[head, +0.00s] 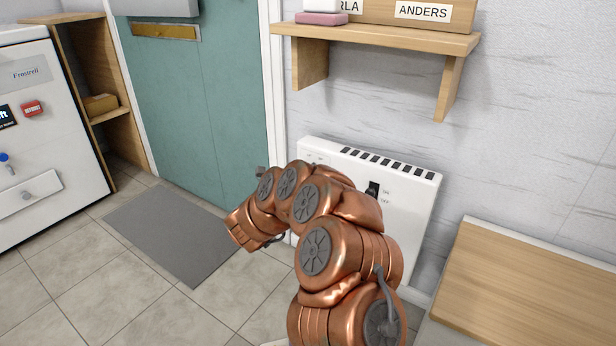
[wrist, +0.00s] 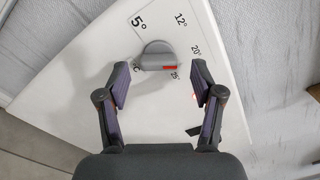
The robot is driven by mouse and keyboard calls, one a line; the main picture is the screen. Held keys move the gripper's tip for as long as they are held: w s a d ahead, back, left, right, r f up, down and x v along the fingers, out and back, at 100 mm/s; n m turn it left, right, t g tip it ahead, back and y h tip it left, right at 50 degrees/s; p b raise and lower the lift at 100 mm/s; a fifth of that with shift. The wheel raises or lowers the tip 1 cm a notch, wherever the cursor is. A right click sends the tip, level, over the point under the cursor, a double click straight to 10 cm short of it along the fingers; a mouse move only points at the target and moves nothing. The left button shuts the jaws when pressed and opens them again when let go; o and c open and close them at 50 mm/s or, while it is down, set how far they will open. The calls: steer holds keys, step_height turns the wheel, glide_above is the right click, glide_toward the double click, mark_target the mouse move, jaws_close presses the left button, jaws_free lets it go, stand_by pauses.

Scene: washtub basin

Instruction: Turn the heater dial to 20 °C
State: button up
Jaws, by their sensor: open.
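The white heater (head: 412,215) stands low against the wall, with dark vents along its top. In the wrist view its white panel (wrist: 80,62) fills the middle. The grey heater dial (wrist: 155,54) has a red mark (wrist: 170,67) at its lower right, by a small label that seems to read 25 or 28. The labels 5°, 12° and 20° (wrist: 196,52) run around it. My gripper (wrist: 160,82) is open, its two fingers spread to either side of the dial and nearer the camera. Contact does not show. In the head view my arm hides the dial.
A black switch (head: 373,188) with ON and OFF labels is on the heater. A wooden shelf (head: 385,38) is above it. A wooden-topped unit (head: 530,285) stands at right, a teal door (head: 200,100) and grey mat (head: 180,235) at left.

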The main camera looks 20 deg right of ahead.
steer(key=v, duration=1.1)
steer(key=shift+a, duration=0.1)
